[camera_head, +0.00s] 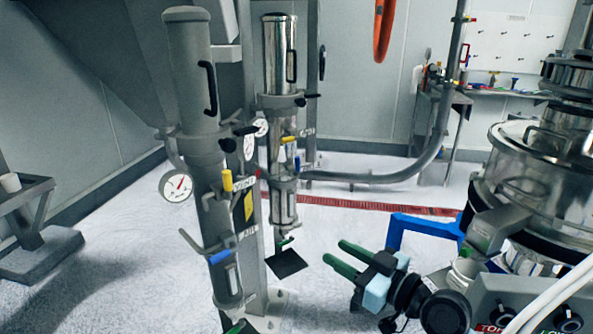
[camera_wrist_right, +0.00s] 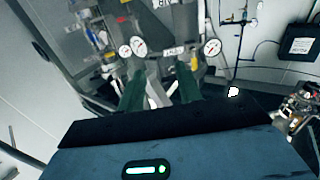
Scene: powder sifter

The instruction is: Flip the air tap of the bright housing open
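The bright housing (camera_head: 280,55) is a shiny metal cylinder standing upright behind the dull grey housing (camera_head: 190,75). On its lower part are a small yellow handle (camera_head: 289,140), a small blue handle (camera_head: 297,163) and a green handle (camera_head: 285,242) near the bottom. I cannot tell for certain which is the air tap. My right gripper (camera_head: 335,251) has two green fingers, apart and empty, right of and nearer than the bright housing. In the right wrist view, the fingers (camera_wrist_right: 160,78) point toward blurred housings and gauges.
The grey housing carries a yellow handle (camera_head: 227,180) and a blue handle (camera_head: 220,257). A round gauge (camera_head: 177,185) sits at its left. A curved grey pipe (camera_head: 385,176) runs right. A blue bracket (camera_head: 425,222) and a large metal vessel (camera_head: 535,190) stand at right.

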